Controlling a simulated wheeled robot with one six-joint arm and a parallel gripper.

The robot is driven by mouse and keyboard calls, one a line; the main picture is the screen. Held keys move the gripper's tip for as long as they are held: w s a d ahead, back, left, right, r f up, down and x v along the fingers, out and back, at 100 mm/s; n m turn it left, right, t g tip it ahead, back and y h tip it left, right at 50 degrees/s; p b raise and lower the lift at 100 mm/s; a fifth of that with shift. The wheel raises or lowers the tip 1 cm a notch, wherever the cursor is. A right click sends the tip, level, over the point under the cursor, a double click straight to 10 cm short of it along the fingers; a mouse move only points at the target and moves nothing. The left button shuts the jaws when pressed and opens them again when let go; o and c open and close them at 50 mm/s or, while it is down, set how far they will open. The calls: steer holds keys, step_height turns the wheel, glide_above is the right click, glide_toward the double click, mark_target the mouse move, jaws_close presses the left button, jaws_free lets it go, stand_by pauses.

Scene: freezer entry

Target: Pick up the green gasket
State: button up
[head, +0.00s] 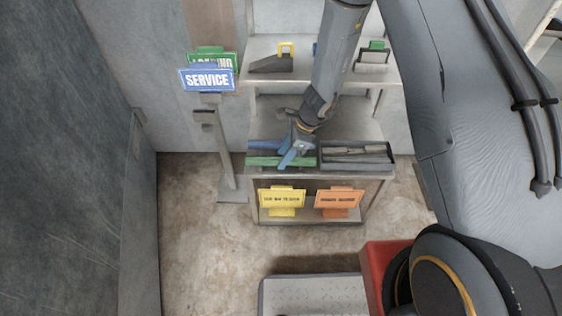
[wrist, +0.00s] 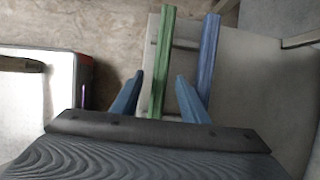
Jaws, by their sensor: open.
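The green gasket (head: 262,161) is a long straight green strip lying along the front left of the shelf top. In the wrist view the green gasket (wrist: 161,60) runs between the two blue fingers of my gripper (wrist: 159,75), with visible gaps to either side. My gripper (head: 285,155) is open and comes down over the strip's right part in the head view. A similar blue strip (head: 264,146) lies behind the green one; in the wrist view the blue strip (wrist: 208,62) is partly hidden by the right finger. Whether the fingers reach down to the gasket's level is unclear.
A dark tray (head: 357,168) with grey strips stands just right of my gripper. Yellow (head: 282,199) and orange (head: 338,199) signs are on the lower shelf. A blue SERVICE sign (head: 207,79) stands at left. The upper shelf (head: 305,73) holds several items.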

steer(key=shift+a+f, duration=0.1)
steer(key=shift+f, duration=0.2)
steer(key=shift+c, duration=0.5)
jaws_close()
steer(key=shift+r, duration=0.1)
